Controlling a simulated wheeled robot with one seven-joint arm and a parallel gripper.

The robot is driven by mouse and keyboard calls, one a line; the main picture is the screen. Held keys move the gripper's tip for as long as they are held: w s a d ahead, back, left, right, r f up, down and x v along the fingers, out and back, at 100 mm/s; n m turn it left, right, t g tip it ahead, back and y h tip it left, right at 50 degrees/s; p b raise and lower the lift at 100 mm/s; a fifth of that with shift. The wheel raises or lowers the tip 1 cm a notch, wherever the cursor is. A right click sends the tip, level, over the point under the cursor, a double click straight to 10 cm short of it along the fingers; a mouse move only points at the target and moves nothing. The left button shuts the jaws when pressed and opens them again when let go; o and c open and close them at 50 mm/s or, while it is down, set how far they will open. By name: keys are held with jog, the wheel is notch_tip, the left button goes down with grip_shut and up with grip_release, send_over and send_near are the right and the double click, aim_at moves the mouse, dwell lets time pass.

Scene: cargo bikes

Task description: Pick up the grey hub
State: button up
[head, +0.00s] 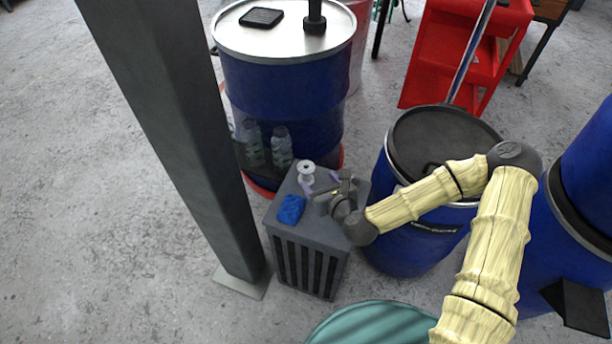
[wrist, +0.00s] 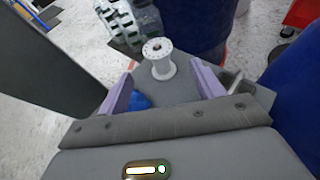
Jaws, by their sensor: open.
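The grey hub (head: 306,172), a pale flanged spool shape, stands upright at the far end of a grey slatted box's top (head: 332,228). In the wrist view the hub (wrist: 158,62) is between the lines of my two purple fingers, around or just beyond their tips. My gripper (head: 321,182) is open and empty, low over the box top, close to the hub. It also shows in the wrist view (wrist: 161,75). I cannot tell whether a finger touches the hub.
A crumpled blue item (head: 291,209) lies on the box top beside my gripper. Clear bottles (head: 282,148) stand behind the box. Blue drums (head: 285,90) stand behind and to the right (head: 410,235). A dark post (head: 185,130) rises at left. Left floor is clear.

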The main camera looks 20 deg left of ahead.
aim_at(308, 170)
jog(key=b+x, duration=0.1)
jog(key=x, duration=0.5)
jog(key=shift+w+a, duration=0.1)
jog(key=shift+w, duration=0.05)
jog(key=shift+f, duration=0.1)
jog(key=b+x, duration=0.1)
jog(key=x, duration=0.4)
jog(key=shift+a, duration=0.2)
jog(key=shift+c, duration=0.5)
jog(key=c, duration=0.9)
jog(key=shift+r, duration=0.2)
jog(key=shift+c, duration=0.2)
notch_tip(308, 170, up, 10)
jog(key=shift+f+p, duration=0.1)
jog(key=shift+p, duration=1.15)
